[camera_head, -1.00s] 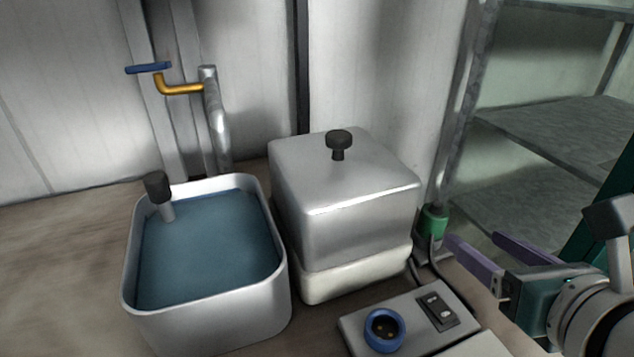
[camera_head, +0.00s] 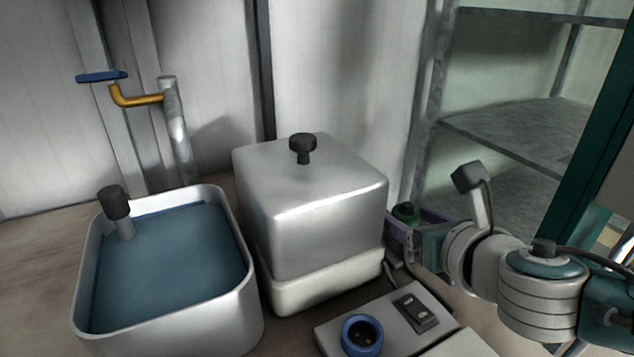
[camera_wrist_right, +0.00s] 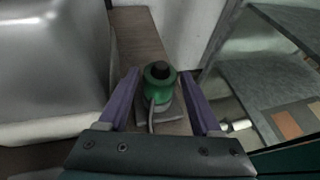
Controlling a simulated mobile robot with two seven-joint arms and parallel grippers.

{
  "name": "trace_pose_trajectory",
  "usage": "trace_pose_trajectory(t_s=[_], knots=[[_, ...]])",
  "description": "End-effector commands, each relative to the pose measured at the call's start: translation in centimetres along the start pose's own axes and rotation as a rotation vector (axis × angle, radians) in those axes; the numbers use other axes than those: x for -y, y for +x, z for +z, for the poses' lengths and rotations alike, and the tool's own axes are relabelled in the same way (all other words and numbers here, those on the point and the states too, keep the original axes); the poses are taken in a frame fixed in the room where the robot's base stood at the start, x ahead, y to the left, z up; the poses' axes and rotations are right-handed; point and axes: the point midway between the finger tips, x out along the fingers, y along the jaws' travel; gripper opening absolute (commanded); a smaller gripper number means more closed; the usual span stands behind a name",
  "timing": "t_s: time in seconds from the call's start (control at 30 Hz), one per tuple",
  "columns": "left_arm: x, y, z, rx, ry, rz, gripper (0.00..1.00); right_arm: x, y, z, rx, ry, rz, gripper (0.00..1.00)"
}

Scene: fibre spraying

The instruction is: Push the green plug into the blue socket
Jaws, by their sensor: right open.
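The green plug (camera_head: 405,212) stands behind the right corner of the metal box, partly hidden by my gripper. In the right wrist view the green plug (camera_wrist_right: 158,88) stands upright with a dark top and a grey cable, on a small grey base. My right gripper (camera_head: 398,222) is open, its purple fingers on either side of the plug; the right wrist view shows the fingers (camera_wrist_right: 158,92) with gaps to it. The blue socket (camera_head: 362,335) is a round ring with dark contacts on the grey panel at the front. My left gripper is not in view.
A metal box (camera_head: 310,205) with a black knob stands left of the plug. A switch (camera_head: 416,311) sits beside the socket. Metal shelving (camera_head: 510,130) stands behind my right arm.

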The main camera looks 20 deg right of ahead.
Motion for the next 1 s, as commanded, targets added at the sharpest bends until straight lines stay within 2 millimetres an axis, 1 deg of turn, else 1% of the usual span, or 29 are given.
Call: trace_pose_trajectory(t_s=[0.03,0.07,0.63,1.0], knots=[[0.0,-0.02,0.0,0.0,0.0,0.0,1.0,0.0,-0.02,0.01,0.0,0.0,0.0,0.66],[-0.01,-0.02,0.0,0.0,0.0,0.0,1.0,0.0,-0.03,0.01,0.0,0.0,0.0,0.64],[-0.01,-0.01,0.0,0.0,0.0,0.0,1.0,0.01,-0.05,0.01,0.0,0.0,0.0,0.0],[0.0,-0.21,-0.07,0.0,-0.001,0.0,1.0,0.0,-0.16,0.35,0.001,0.001,0.0,0.0]])
